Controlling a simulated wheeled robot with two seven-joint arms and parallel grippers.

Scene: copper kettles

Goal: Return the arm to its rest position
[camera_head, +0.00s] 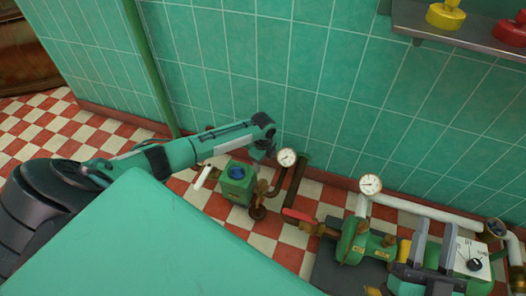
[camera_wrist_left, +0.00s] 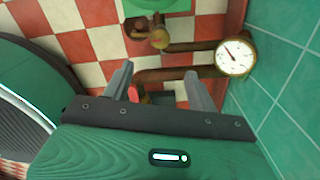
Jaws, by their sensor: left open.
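My left arm (camera_head: 200,145) reaches in from the left in the head view, and its gripper (camera_head: 260,153) points down near the tiled wall, left of a round gauge (camera_head: 287,157). In the left wrist view my left gripper (camera_wrist_left: 160,88) is open with nothing between its fingers. A rusty pipe runs behind the fingers, and the gauge (camera_wrist_left: 236,57) is to their right. My right gripper (camera_head: 434,243) is at the lower right of the head view, its grey fingers apart and pointing up in front of green machinery.
A green pump box with a blue cap (camera_head: 238,180) stands beside my left gripper. A red-handled valve (camera_head: 300,217), a second gauge (camera_head: 370,184) and a white pipe (camera_head: 425,212) lie further right. A wall shelf (camera_head: 470,42) holds yellow and red items. Checkered floor (camera_head: 50,125) is open at left.

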